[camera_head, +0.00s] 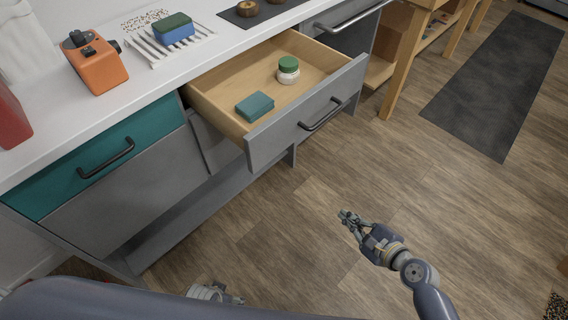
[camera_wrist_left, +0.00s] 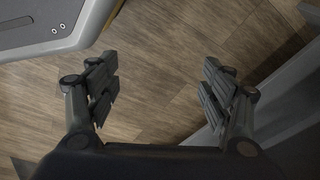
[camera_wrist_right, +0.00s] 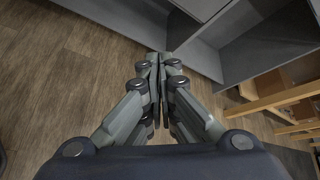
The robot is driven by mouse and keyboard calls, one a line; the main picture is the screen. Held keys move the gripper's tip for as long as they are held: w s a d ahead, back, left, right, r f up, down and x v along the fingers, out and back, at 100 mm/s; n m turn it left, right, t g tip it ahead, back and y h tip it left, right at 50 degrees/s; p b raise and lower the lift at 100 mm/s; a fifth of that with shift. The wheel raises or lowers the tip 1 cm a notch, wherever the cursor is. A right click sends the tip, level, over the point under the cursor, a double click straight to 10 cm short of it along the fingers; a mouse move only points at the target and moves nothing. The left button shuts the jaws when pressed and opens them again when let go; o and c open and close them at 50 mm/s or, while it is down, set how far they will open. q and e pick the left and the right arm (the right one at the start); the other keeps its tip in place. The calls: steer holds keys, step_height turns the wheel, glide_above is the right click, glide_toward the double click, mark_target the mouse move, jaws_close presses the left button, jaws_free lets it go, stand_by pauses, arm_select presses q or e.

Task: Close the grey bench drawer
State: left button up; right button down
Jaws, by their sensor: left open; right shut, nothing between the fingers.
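The grey bench drawer (camera_head: 262,138) is pulled far out from the bench in the head view. Its grey front has a dark bar handle (camera_head: 322,114). Inside lie a teal block (camera_head: 255,106) and a white jar with a green lid (camera_head: 288,70). My right gripper (camera_head: 347,216) is shut and empty, over the floor in front of the drawer and apart from it. My left gripper (camera_wrist_left: 160,92) is open and empty in the left wrist view, with floor below it. In the head view only a bit of the left gripper (camera_head: 222,294) shows at the bottom edge.
A teal drawer (camera_head: 100,160) beside it is shut. An orange device (camera_head: 97,66) and a white rack with a sponge (camera_head: 168,40) stand on the white worktop. A wooden-legged table (camera_head: 402,62) and a dark mat (camera_head: 497,85) lie to the right. The floor before the drawer is clear.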

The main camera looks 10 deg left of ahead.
steer(key=a+r+m+t+y+b, duration=0.1)
steer(key=a+r+m+y+b, duration=0.3)
steer(key=r, duration=0.6)
steer(key=m+y, duration=0.1)
steer(key=y, duration=0.2)
glide_toward(275, 146)
steer(key=v, duration=0.7)
steer(key=p+x, duration=0.1)
steer(key=x, duration=1.2)
steer(key=shift+r, duration=0.1)
steer(key=shift+w+a, duration=0.3)
steer(key=shift+a, duration=0.15)
arm_select(q)
steer(key=w, duration=0.1)
steer(key=r, duration=0.1)
steer(key=w, duration=0.1)
steer(key=shift+w+d+r, duration=0.15)
steer(key=shift+w+r, duration=0.1)
steer(key=shift+w, duration=0.1)
